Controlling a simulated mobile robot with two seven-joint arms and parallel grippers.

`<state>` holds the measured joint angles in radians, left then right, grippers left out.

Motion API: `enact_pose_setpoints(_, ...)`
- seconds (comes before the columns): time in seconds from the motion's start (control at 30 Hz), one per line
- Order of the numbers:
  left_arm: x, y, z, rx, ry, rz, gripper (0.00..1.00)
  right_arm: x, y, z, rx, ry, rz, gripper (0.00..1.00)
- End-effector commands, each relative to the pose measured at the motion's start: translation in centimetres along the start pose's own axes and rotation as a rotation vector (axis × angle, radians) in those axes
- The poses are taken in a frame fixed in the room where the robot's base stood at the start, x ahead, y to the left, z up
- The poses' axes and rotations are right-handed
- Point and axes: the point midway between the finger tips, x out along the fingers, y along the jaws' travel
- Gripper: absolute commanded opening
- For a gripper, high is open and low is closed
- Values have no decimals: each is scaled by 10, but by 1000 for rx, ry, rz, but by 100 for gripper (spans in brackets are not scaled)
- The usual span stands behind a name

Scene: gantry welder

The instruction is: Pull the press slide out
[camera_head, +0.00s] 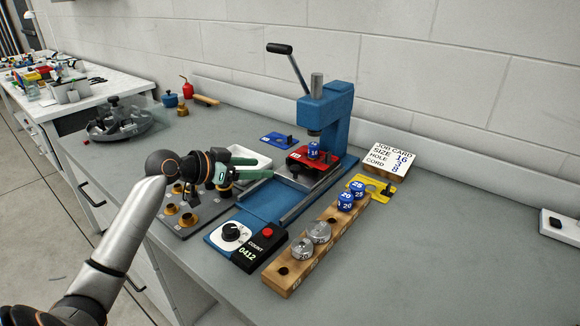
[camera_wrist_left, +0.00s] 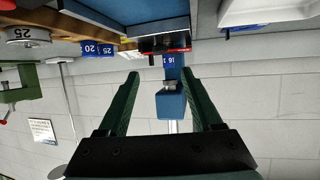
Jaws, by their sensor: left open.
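The blue press (camera_head: 340,110) stands by the wall with its black-handled lever raised. Its slide carries a red plate (camera_head: 323,166) with a blue die marked 16 (camera_head: 313,150), sitting under the ram. Metal rails (camera_head: 303,200) run from it toward the front left over the blue base (camera_head: 262,202). My left gripper (camera_head: 262,168) is open and empty, with green fingers, left of the slide and apart from it. In the left wrist view, upside down, the red plate (camera_wrist_left: 150,46) and the die (camera_wrist_left: 170,61) lie ahead between the spread fingers (camera_wrist_left: 160,76). My right gripper is out of view.
A wooden rack (camera_head: 325,246) with blue dies and metal pieces stands right of the rails. A counter box (camera_head: 246,243) sits in front. A white tray (camera_head: 250,160) and a plate with brass pieces (camera_head: 190,207) are near my left gripper.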

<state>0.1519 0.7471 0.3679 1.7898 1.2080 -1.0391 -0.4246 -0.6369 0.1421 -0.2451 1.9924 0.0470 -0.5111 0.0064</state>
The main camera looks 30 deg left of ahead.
Motion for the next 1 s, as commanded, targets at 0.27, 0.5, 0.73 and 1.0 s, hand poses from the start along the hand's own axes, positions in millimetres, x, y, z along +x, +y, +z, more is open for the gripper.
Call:
enact_pose_setpoints(0.27,56,1,-2,-2,3,2,67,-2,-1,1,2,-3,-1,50)
enact_pose_setpoints(0.5,91,0,-1,-2,2,-1,67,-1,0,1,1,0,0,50)
enact_pose_setpoints(0.73,102,1,0,1,0,-1,67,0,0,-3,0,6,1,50)
enact_pose_setpoints(1.0,102,1,0,1,0,-1,63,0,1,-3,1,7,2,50)
